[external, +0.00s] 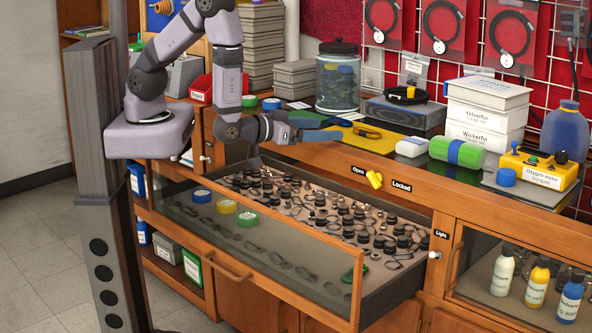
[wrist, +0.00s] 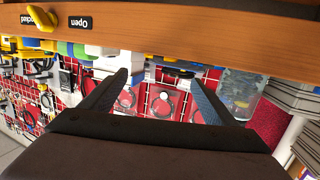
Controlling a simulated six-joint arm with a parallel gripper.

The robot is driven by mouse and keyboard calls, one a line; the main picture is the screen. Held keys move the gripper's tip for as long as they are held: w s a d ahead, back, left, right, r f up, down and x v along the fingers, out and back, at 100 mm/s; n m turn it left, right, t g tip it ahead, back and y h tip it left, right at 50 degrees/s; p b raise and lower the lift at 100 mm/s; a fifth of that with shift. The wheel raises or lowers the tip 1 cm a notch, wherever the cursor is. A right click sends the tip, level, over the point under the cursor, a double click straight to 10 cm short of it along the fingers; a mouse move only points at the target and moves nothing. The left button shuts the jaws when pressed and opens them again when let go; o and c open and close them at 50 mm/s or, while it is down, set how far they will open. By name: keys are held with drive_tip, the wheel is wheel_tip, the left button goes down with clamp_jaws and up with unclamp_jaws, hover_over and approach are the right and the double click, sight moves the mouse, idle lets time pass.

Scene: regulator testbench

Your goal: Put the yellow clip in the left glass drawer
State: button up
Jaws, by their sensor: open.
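The left glass drawer (external: 262,262) is pulled out below the counter, with a glass front and an open top. My gripper (external: 322,129) is open and empty and points sideways over the counter's front edge. In the wrist view, my gripper (wrist: 158,80) shows both fingers spread apart, with nothing held. Small yellow and dark shapes show beyond the fingertips there, but I cannot tell which one is the clip.
The drawer holds several small dark parts and tape rolls (external: 225,206). A yellow knob (external: 374,180) sits between the Open and Locked labels.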

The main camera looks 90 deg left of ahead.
drive_tip(key=n+y+b, duration=0.1)
drive_tip(key=y+b, duration=0.1)
drive_tip(key=b, duration=0.2)
approach(359, 137)
drive_tip(key=shift+w+a+r+g, duration=0.3)
drive_tip(key=shift+w+a+r, duration=0.4)
drive_tip(key=shift+w+r, duration=0.15)
drive_tip(key=shift+w+a+r, duration=0.1)
drive_tip(key=shift+w, duration=0.15)
drive_tip(key=shift+w+a+r, duration=0.1)
drive_tip(key=shift+w+a, duration=0.15)
drive_tip(key=shift+w, duration=0.1)
drive_tip(key=shift+p+x, duration=1.05)
drive_tip(key=shift+x, duration=2.2)
drive_tip(key=shift+d, duration=0.2)
drive_tip(key=shift+c, duration=0.3)
drive_tip(key=c, duration=0.8)
drive_tip(key=shift+c, duration=0.2)
